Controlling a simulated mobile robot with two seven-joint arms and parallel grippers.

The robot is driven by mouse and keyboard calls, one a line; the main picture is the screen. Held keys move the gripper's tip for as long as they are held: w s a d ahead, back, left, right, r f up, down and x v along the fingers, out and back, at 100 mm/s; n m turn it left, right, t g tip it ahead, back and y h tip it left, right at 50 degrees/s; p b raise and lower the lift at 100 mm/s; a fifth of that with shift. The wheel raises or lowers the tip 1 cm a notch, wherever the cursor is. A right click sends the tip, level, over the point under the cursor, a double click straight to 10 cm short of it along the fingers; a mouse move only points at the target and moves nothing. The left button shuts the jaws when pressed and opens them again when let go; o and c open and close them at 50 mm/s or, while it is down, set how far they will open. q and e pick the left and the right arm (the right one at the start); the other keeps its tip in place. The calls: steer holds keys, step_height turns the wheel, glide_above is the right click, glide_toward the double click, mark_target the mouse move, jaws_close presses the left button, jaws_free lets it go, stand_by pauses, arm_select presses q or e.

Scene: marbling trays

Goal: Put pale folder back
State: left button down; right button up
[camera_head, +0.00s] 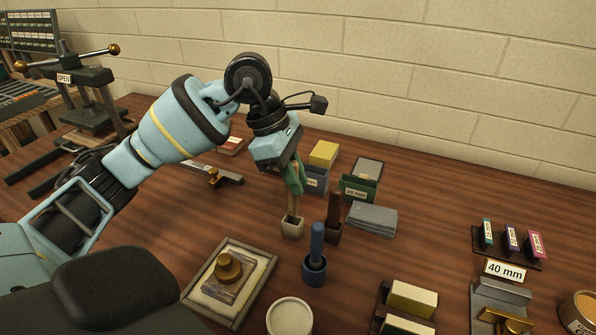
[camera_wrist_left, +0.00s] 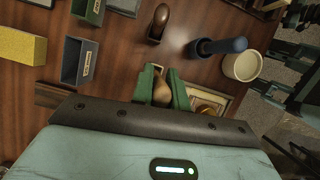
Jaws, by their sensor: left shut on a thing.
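My left gripper (camera_head: 293,186) reaches down from the left arm, its green fingers shut on the pale folder (camera_head: 293,205). The folder is tan and stands about upright. Its lower end meets the mouth of a small pale square holder (camera_head: 292,229); how deep it sits I cannot tell. My right gripper is in neither view.
A dark brown tool (camera_head: 334,210) and a blue tool (camera_head: 317,240) stand in holders close to the right of the pale one. Behind are a blue-grey bin (camera_head: 316,180), a green bin (camera_head: 359,188) and a grey stack (camera_head: 371,218). A framed tray (camera_head: 252,292) lies in front.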

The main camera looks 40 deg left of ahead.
mark_target(296, 199)
arm_select(q)
step_height(296, 199, down, 3)
steer(key=shift+f+b, duration=0.1)
steer(key=shift+b, duration=0.75)
steer(key=shift+f+b, duration=0.35)
steer(key=shift+f, duration=0.15)
steer(key=shift+f+b, duration=0.4)
steer(key=shift+f, duration=0.3)
steer(key=c, duration=1.3)
jaws_free()
steer(key=v, duration=0.8)
